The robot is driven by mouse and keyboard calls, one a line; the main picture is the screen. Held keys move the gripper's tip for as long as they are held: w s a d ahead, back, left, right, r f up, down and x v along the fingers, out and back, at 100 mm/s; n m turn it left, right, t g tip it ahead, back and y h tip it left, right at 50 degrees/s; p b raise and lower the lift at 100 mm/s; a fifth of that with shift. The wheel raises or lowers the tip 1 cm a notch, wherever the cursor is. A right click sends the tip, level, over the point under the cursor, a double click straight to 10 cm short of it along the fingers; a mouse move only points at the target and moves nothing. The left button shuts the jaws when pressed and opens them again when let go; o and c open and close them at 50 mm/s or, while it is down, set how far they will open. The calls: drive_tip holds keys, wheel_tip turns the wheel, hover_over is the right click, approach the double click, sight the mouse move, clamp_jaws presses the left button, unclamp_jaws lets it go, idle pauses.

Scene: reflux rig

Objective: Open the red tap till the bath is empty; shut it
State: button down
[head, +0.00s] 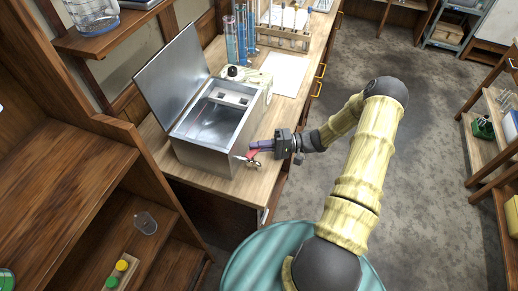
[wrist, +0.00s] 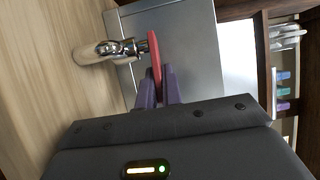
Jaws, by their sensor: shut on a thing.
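The bath (head: 211,128) is a steel box on the wooden bench in the head view, with its hinged lid (head: 172,78) raised at the left. Its inside looks shiny, and I cannot tell the water level. The red tap (head: 246,157) sits low on the bath's front right corner. In the wrist view the tap's red handle (wrist: 154,60) joins a chrome spout (wrist: 100,53). My gripper (head: 262,146) is at the tap, its purple fingers shut on the red handle. The fingers (wrist: 160,85) also show in the wrist view, one on each side of the handle.
Test tubes in a rack (head: 285,38) and tall blue cylinders (head: 238,38) stand behind the bath. A white sheet (head: 284,74) lies on the bench (head: 258,188). A wooden shelf (head: 65,190) stands close on the left. The grey floor at right is open.

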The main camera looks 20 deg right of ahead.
drive_tip(key=n+g+b, duration=0.2)
drive_tip(key=g, duration=0.1)
drive_tip(key=w+g+b, duration=0.1)
drive_tip(key=shift+a+f+n+b, duration=0.3)
drive_tip(key=shift+a+n+b, duration=0.05)
drive_tip(key=shift+a+n, duration=0.05)
drive_tip(key=shift+a+r+n+g+b, duration=0.15)
drive_tip(key=shift+n+g+b, duration=0.1)
drive_tip(key=shift+g, duration=0.25)
drive_tip(key=shift+r+n+g+b, duration=0.15)
drive_tip(key=shift+n+g, duration=0.1)
drive_tip(key=shift+g, duration=0.25)
drive_tip(key=c, duration=1.6)
unclamp_jaws()
drive_tip(key=shift+o, duration=0.2)
drive_tip(key=w+d+b, duration=0.3)
drive_tip(key=d+b, duration=0.1)
drive_tip(key=d, duration=1.3)
drive_tip(key=shift+d, duration=0.2)
